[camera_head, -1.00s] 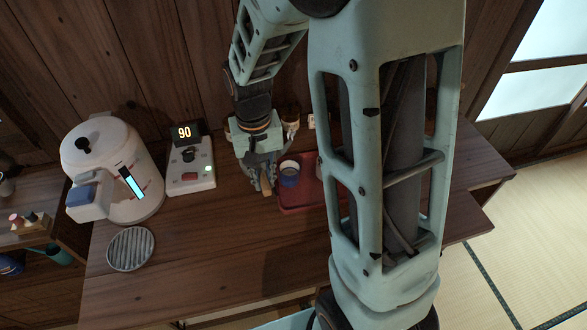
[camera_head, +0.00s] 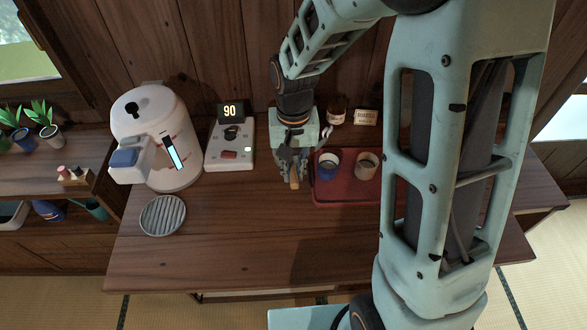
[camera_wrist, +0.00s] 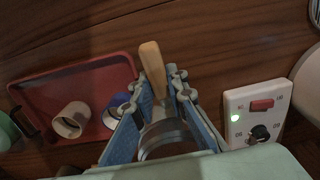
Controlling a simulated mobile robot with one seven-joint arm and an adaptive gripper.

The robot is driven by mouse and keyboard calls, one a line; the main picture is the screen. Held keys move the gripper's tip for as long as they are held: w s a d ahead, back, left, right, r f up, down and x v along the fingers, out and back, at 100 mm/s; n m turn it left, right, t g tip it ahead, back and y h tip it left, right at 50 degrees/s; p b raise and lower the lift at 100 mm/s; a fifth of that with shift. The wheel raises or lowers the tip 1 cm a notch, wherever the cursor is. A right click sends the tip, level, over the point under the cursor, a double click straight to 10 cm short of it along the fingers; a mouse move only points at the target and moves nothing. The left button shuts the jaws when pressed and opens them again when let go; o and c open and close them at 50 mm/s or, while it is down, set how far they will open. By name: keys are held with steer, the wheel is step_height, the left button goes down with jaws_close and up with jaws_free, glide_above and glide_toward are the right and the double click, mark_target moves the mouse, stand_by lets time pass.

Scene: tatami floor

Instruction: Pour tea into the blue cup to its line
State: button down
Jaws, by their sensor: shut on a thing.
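The blue cup (camera_head: 328,166) stands upright at the left end of a red tray (camera_head: 340,198). It also shows in the wrist view (camera_wrist: 117,104), partly hidden by a finger. I cannot make out its line or how full it is. My gripper (camera_head: 292,168) is just left of the tray, shut on a wooden-handled pot. The pot's wooden handle (camera_wrist: 152,66) sticks out past the fingertips, and its round grey body (camera_wrist: 166,138) shows between the fingers (camera_wrist: 160,100). Whether the pot touches the table is unclear.
A beige cup (camera_head: 367,166) stands right of the blue one on the tray. A white control box (camera_head: 230,150) reading 90 and a white kettle-like dispenser (camera_head: 150,120) stand left. A round ribbed dish (camera_head: 162,215) lies in front. A jar (camera_head: 337,115) stands behind. The table's front is clear.

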steer(key=shift+f+b, duration=0.8)
steer(key=shift+f, duration=0.4)
steer(key=shift+r+y+p, duration=0.4)
steer(key=shift+r+p, duration=0.1)
steer(key=shift+r+y+b, duration=0.3)
steer(key=shift+r+y, duration=0.75)
steer(key=shift+y, duration=0.45)
steer(key=shift+w+a, duration=0.1)
steer(key=shift+a, duration=0.05)
